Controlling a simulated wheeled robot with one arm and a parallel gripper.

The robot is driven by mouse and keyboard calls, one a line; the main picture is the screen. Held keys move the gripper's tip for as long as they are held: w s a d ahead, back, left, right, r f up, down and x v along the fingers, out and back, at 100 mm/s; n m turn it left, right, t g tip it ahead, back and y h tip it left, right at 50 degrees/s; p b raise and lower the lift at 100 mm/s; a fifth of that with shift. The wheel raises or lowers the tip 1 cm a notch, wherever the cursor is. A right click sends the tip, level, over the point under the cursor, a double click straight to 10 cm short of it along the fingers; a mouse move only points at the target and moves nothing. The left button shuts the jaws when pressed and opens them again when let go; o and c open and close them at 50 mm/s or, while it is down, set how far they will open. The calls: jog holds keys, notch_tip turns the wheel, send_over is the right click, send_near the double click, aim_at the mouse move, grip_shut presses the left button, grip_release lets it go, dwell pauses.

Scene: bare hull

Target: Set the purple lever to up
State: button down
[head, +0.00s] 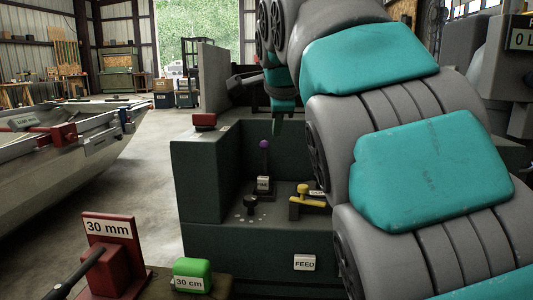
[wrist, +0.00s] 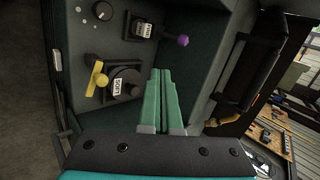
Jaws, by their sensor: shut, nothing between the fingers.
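The purple lever (head: 264,145) has a round purple knob on a dark stem above a small labelled block, inside the dark green machine recess. In the head view its stem stands about upright.
A yellow-handled lever (head: 303,190) and a black knob (head: 251,205) sit beside the purple lever. The machine's side wall (head: 205,185) bounds the recess. A red 30 mm stand (head: 110,240) and a green block (head: 191,267) are in front. Open floor lies to the left.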

jog(key=a, duration=0.1)
jog(key=b, duration=0.2)
send_near(265, 145)
jog(key=shift+x, duration=3.45)
jog(key=shift+d+f, duration=0.1)
jog(key=shift+f, duration=0.1)
jog(key=shift+r, duration=0.15)
